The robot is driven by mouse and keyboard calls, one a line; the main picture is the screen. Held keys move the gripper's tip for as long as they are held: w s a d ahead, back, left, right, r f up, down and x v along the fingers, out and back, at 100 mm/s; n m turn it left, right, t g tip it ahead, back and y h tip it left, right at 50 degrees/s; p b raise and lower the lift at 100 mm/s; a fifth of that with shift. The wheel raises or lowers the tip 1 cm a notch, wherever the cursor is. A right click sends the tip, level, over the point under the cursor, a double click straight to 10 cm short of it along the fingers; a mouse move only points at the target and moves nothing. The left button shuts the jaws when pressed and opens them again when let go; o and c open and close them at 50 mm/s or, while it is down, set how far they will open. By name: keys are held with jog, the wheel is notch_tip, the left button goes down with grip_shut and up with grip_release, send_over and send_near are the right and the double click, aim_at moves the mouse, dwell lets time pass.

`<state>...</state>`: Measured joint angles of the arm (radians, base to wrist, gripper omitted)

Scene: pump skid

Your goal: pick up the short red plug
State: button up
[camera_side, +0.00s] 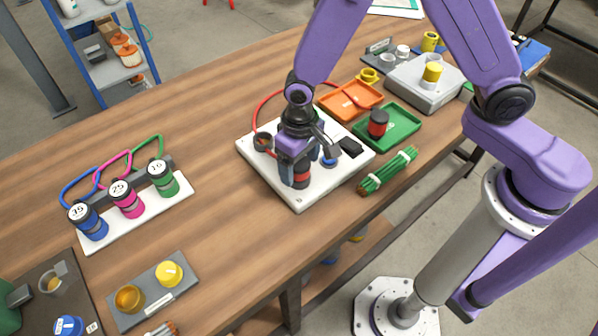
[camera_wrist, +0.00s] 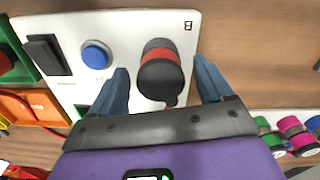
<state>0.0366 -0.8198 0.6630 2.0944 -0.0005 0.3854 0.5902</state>
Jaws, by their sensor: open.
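A red plug (camera_wrist: 160,72) with a black top and a red band stands on the white panel (camera_wrist: 200,30) in the wrist view. In the side view this red plug (camera_side: 301,176) is partly hidden by my fingers. My gripper (camera_side: 297,175) is open above the white panel (camera_side: 270,178), with one finger on each side of this plug. The wrist view shows my gripper (camera_wrist: 160,72) with gaps between the fingers and the plug. A second red plug (camera_side: 377,123) with a black top stands in the green tray (camera_side: 401,135). I cannot tell which is shorter.
A blue button (camera_wrist: 95,56) and a black switch (camera_wrist: 46,55) sit on the panel. A red cable (camera_side: 262,105) loops behind my gripper. Green sticks (camera_side: 388,171) lie at right, an orange tray (camera_side: 350,103) behind. Numbered plugs (camera_side: 126,198) stand in a rack at left.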

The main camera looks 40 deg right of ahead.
jog(key=c, duration=1.3)
jog(key=shift+o, duration=0.2)
jog(key=shift+r, duration=1.45)
jog(key=s+d+r, duration=0.7)
jog(key=s+r, duration=0.3)
jog(key=s, duration=0.2)
jog(key=shift+d, duration=0.2)
